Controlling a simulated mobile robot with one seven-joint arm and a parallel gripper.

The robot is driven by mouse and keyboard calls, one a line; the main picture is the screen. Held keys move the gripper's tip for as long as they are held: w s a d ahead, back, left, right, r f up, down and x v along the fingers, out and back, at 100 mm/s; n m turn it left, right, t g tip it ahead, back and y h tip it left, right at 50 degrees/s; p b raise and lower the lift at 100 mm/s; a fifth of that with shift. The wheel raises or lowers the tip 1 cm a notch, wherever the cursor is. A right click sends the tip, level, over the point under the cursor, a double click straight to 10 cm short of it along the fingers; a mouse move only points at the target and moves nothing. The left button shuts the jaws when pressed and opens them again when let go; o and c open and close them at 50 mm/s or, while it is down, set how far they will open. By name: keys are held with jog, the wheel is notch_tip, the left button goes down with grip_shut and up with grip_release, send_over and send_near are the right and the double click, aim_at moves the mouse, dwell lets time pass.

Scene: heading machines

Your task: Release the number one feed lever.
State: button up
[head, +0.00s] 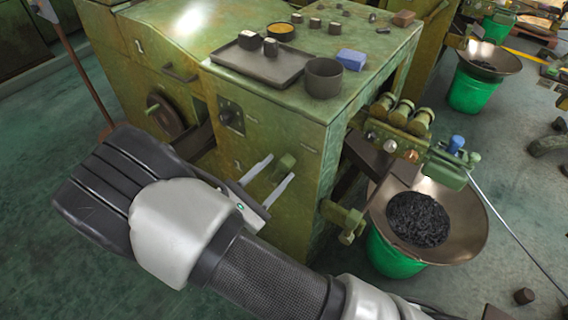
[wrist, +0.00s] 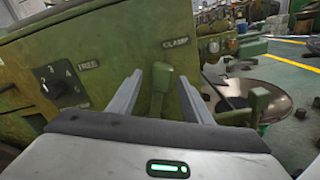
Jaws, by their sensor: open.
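A short green lever (wrist: 160,88) stands out from the front of the green machine (head: 268,120), upright below a label that reads CLAMP. It also shows in the head view (head: 285,163). A label that looks like FREE is farther left on the panel. A figure 1 is painted on the front, left of the lever. My gripper (wrist: 161,77) is open, with one finger on each side of the lever. It also shows in the head view (head: 280,167). I see gaps beside the lever in the wrist view; I cannot tell whether a finger touches it.
A numbered dial (head: 231,115) is on the panel left of the lever; it also shows in the wrist view (wrist: 58,85). A tray (head: 262,66), a dark cup (head: 323,77) and a blue block (head: 351,59) rest on the machine. A wide pan (head: 465,225) stands right.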

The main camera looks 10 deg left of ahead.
aim_at(281, 166)
jog(key=shift+x, duration=1.95)
grip_shut()
